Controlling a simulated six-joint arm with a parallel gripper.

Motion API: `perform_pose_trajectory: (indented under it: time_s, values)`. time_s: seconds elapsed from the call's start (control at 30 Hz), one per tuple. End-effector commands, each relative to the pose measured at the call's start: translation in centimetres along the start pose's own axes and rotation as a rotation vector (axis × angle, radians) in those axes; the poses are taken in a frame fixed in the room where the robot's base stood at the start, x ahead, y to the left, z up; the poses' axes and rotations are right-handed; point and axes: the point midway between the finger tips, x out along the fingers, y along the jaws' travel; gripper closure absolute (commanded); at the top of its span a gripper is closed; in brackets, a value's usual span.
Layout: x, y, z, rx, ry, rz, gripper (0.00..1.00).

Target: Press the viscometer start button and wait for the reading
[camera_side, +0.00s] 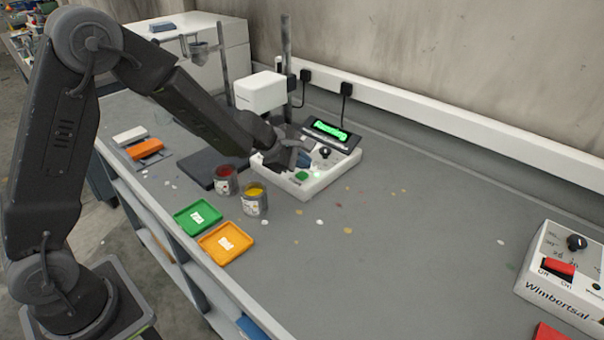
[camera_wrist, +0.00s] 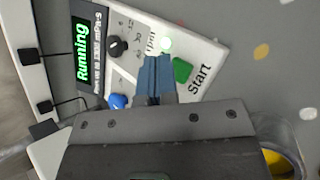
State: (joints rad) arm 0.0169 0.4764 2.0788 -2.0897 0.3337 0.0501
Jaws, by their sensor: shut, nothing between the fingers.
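The viscometer (camera_side: 334,176) is a white unit with a white head (camera_side: 261,92) on a stand. Its green display (camera_side: 329,130) is lit and reads "Running" in the wrist view (camera_wrist: 82,52). The green Start button (camera_wrist: 182,71) is uncovered in the wrist view; it also shows in the side view (camera_side: 302,176). I cannot tell whether the tips touch the panel. A black knob (camera_wrist: 117,46) and a blue button (camera_wrist: 117,101) are also on the panel.
A red-paint can (camera_side: 225,182) and a yellow-paint can (camera_side: 254,201) stand left of the viscometer, near a green tray (camera_side: 183,218) and an orange tray (camera_side: 238,244). Another switch box (camera_side: 553,290) is at the far right. The bench between is clear apart from paint spots.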

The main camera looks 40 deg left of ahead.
Motion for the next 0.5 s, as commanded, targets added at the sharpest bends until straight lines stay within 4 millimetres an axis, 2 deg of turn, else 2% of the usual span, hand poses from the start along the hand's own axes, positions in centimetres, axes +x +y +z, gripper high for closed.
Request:
perform_pose_trajectory:
  time_s: [0.27, 0.5]
  values:
    - [-0.1, 0.1, 0.1, 0.001, -0.001, 0.001, 1.00]
    - [-1.6, 1.2, 1.2, 0.002, -0.002, 0.003, 1.00]
